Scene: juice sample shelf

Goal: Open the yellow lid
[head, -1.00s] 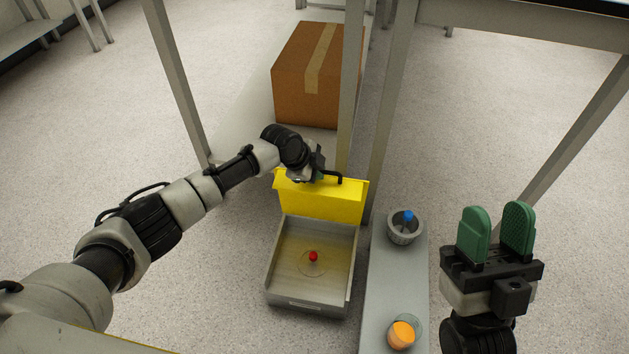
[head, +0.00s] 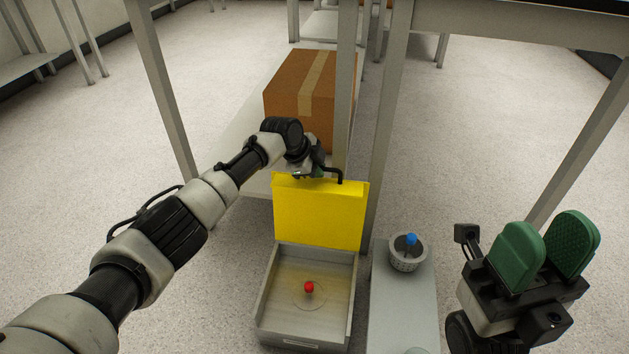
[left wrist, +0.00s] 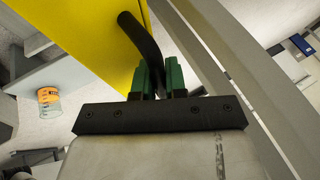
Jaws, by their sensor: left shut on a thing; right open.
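The yellow lid (head: 318,215) stands upright at the back of a grey metal box (head: 265,295), which is open at the top. A red-topped item (head: 309,287) is inside the box. A black curved handle (head: 332,170) is at the lid's top edge. My left gripper (head: 316,172) is at that edge, its fingers partly hidden by the wrist. In the left wrist view the green fingers (left wrist: 160,80) are shut on the black handle (left wrist: 139,36), beside the yellow lid (left wrist: 90,30). My right gripper (head: 545,248) is open and empty at the right.
A grey bench (head: 395,310) beside the box holds a grey cup (head: 406,262) with a blue-topped item. A cardboard box (head: 290,85) stands on a low shelf behind the lid. Metal table legs (head: 385,130) rise close to the lid. A glass with orange contents (left wrist: 48,98) shows in the left wrist view.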

